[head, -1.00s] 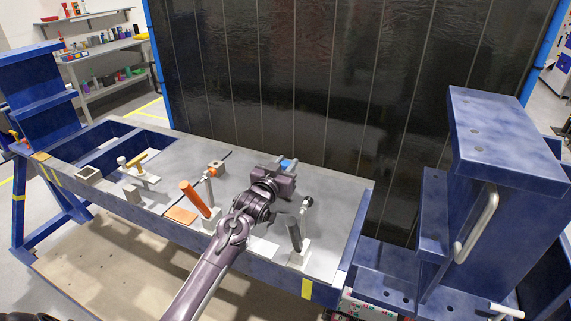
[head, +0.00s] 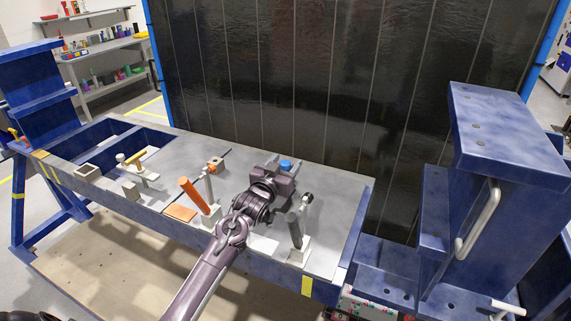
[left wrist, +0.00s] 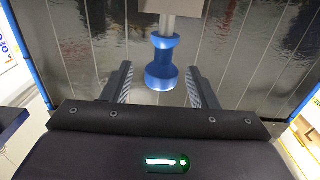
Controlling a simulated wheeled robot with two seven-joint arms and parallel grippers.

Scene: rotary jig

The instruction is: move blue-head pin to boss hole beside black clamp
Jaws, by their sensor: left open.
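The blue-head pin (head: 286,164) shows its blue head at the far side of my left gripper in the head view. In the left wrist view the blue head (left wrist: 162,62) is flared, with a steel shaft running up the picture to a grey block (left wrist: 171,5). My left gripper (head: 286,167) is open; in the left wrist view its fingers (left wrist: 160,88) stand on either side of the head, with gaps. The black clamp (head: 294,231) stands upright near the plate's front right. I cannot make out the boss hole beside it. My right gripper is not in view.
A square block (head: 87,172) lies farther left. A blue frame with a handle (head: 478,220) rises at the right. Dark panels stand behind.

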